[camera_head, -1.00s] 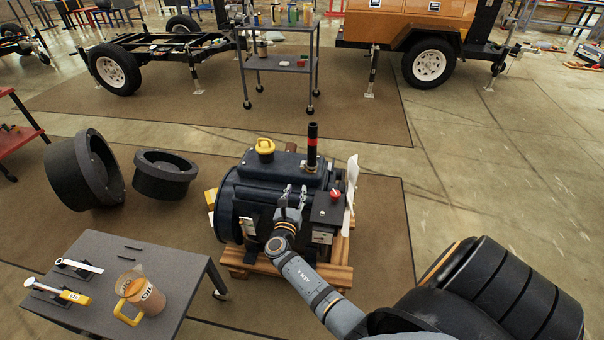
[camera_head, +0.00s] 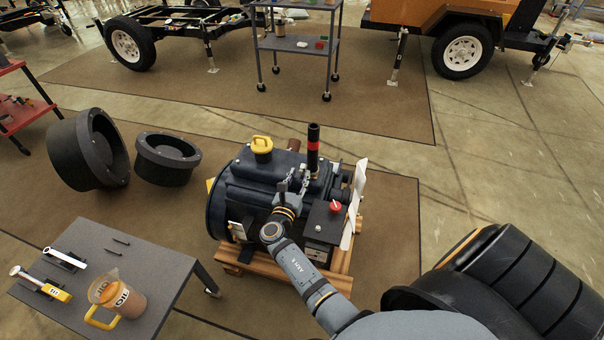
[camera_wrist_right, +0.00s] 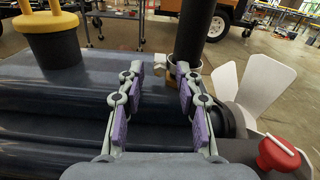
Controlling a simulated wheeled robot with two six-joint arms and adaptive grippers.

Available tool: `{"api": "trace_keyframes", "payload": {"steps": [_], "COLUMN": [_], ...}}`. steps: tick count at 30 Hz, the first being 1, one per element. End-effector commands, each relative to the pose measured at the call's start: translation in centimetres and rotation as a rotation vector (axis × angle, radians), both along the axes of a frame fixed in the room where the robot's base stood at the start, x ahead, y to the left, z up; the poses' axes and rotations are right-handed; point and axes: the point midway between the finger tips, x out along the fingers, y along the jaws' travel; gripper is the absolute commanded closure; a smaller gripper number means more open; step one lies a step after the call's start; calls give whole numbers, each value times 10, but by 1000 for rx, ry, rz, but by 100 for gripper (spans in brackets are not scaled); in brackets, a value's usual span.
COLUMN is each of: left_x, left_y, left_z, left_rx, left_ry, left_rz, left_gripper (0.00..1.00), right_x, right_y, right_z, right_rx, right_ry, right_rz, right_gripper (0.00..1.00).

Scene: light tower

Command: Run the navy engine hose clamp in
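The navy engine (camera_head: 250,190) sits on a wooden pallet (camera_head: 340,275). A black hose (camera_head: 314,160) with a red band stands upright from its top; its lower part also shows in the right wrist view (camera_wrist_right: 196,32). A pale metal clamp (camera_wrist_right: 181,64) sits around the hose near its base, with a small light piece sticking out to the left. My right gripper (camera_head: 295,181) is above the engine, left of the hose. In the wrist view its purple-padded fingers (camera_wrist_right: 159,72) are apart with nothing between them; the right fingertip partly overlaps the clamp. My left gripper is not in view.
A yellow cap (camera_head: 262,145), a red knob (camera_head: 335,207) and a white fan (camera_head: 354,205) surround the work area on the engine. A grey table (camera_head: 150,270) at lower left holds an oil jug (camera_head: 122,300) and tools. Open floor lies right of the engine.

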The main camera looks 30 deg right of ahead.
Motion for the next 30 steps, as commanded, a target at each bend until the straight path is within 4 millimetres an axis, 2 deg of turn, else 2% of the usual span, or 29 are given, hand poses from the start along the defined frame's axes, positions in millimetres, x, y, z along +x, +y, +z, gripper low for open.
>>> {"api": "trace_keyframes", "payload": {"steps": [5,12,25,28,30], "left_x": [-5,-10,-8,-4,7], "left_y": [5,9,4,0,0], "left_z": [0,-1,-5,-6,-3], "left_rx": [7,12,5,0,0], "left_ry": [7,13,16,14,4], "left_rz": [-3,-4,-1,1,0], "left_gripper": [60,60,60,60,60], "right_x": [0,0,0,0,0], "right_y": [0,0,0,0,0], "right_z": [0,0,-1,-2,-3], "right_rx": [0,0,25,57,85], "right_ry": [0,0,-29,-65,-98], "right_rz": [0,0,0,0,-1], "right_gripper": [66,99,100,100,100]}}
